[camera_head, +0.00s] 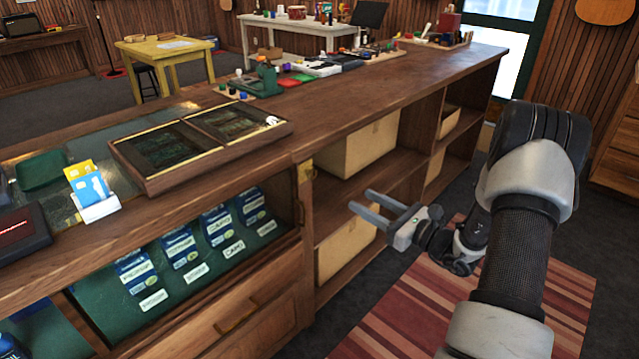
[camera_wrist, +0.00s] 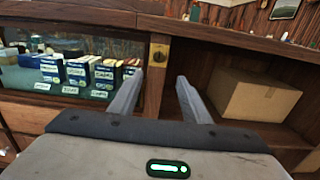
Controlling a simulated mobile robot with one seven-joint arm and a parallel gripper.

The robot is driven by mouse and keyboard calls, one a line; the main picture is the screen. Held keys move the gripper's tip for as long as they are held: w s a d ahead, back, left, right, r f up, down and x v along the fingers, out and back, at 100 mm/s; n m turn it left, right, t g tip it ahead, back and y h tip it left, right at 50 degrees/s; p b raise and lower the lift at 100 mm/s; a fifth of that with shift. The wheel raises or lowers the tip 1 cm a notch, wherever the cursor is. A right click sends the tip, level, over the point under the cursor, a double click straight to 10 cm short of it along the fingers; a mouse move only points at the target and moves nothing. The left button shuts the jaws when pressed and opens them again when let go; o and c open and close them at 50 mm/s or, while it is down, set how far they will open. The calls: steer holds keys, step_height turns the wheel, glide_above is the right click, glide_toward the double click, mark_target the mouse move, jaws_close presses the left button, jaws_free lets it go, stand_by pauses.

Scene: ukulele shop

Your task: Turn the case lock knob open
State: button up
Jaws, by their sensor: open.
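The case lock knob (camera_wrist: 160,55) is a small dark knob on a brass plate, set high on the wooden post between the glazed display case (camera_wrist: 72,97) and the open shelf. In the head view the brass plate (camera_head: 306,171) shows at the right end of the case, but the knob is too small to make out. My gripper (camera_head: 360,200) is open and empty, in front of the open shelves, to the right of the plate and apart from it. In the wrist view my gripper (camera_wrist: 158,79) has its two fingers on either side of the post, below the knob.
The counter (camera_head: 350,92) runs above the case and shelves. A cardboard box (camera_wrist: 255,95) sits on the shelf to the right of the post. A shallow tray (camera_head: 205,143) and a card holder (camera_head: 97,207) stand on the counter. A striped rug (camera_head: 400,318) lies on the floor.

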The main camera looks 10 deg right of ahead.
mark_target(314, 174)
steer(key=b+x, duration=0.2)
steer(key=x, duration=1.4)
steer(key=shift+w+a, duration=0.3)
steer(key=c, duration=1)
